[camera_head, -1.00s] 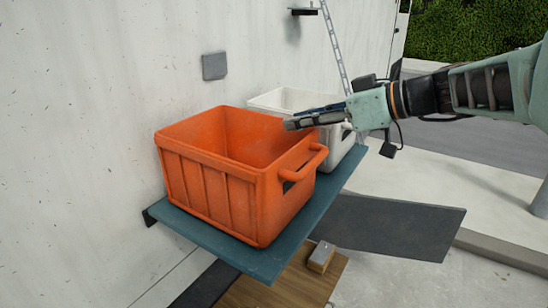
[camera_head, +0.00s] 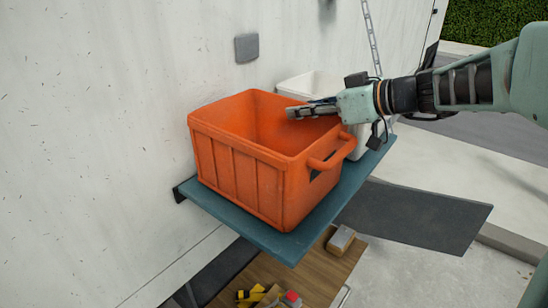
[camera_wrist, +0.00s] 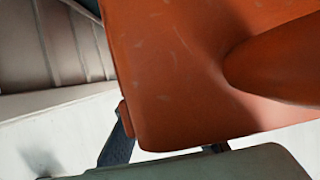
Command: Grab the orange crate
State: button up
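The orange crate (camera_head: 240,180) stands upright on a teal shelf (camera_head: 245,235) against a pale wall in the head view. A loop handle (camera_head: 333,150) sticks out from its right end. My gripper (camera_head: 300,112) reaches in from the right, with its fingertips over the crate's open top near the back right. In the wrist view, the crate's wall (camera_wrist: 170,70) and handle (camera_wrist: 285,60) fill the upper right, very close. The crate hides most of the fingers there, so I cannot tell how far apart they are or whether they touch it.
A white crate (camera_head: 297,88) stands behind the orange one on the shelf, close to my wrist. A lower wooden board (camera_head: 320,265) holds a small box (camera_head: 341,240) and yellow and red items (camera_head: 268,297). A dark panel (camera_head: 425,215) lies to the right.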

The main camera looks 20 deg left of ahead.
grip_shut()
jog(key=shift+r, duration=0.25)
dwell(0.3)
